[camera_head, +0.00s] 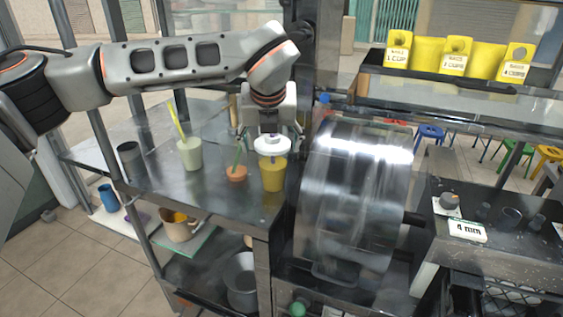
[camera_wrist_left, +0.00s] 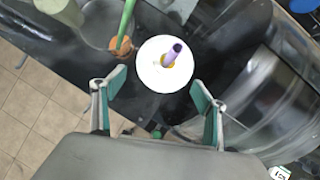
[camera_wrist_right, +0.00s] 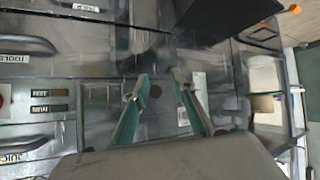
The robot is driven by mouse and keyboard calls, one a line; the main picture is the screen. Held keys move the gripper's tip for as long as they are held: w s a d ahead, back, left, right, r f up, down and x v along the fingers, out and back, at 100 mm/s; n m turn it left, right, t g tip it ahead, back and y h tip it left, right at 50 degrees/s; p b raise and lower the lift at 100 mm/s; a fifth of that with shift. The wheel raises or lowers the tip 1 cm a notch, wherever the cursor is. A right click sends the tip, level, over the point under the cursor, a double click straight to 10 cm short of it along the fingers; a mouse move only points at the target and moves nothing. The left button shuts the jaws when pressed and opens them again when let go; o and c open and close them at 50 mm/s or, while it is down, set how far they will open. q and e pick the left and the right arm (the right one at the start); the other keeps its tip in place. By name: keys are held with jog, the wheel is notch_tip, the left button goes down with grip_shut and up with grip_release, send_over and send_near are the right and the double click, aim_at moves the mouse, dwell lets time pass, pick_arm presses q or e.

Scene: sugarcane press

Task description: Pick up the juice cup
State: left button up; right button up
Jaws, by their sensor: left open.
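The juice cup (camera_head: 273,176) is yellow with a white lid and stands upright on the metal counter (camera_head: 215,198). In the left wrist view its round white lid (camera_wrist_left: 158,76) shows from above, with a purple straw sticking out. My left gripper (camera_head: 270,138) is over the cup, pointing down. Its fingers (camera_wrist_left: 158,84) are apart, with the lid in front of the gap; I cannot tell if they touch it. My right gripper (camera_wrist_right: 161,82) shows only in its own wrist view, fingers apart and nothing between them, facing metal drawers.
A small orange pot with a green straw (camera_head: 236,173) stands close left of the cup, near a left finger. A pale cup with a yellow straw (camera_head: 189,153) is farther left. The large shiny press drum (camera_head: 350,200) is close on the right.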

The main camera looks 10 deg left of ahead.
aim_at(273, 166)
pick_arm(q)
jog(key=shift+w+a+f, duration=0.2)
jog(key=shift+w+f, duration=0.05)
jog(key=shift+w, duration=0.1)
jog(key=shift+s+d+f, duration=0.15)
jog(key=shift+s+f, duration=0.05)
jog(key=shift+f, duration=0.15)
jog(key=x, duration=0.4)
jog(key=p+x, duration=0.1)
jog(key=x, duration=0.1)
jog(key=shift+w+d+r, duration=0.2)
jog(key=shift+w, duration=0.1)
jog(key=shift+r, duration=0.1)
jog(key=c, duration=1.5)
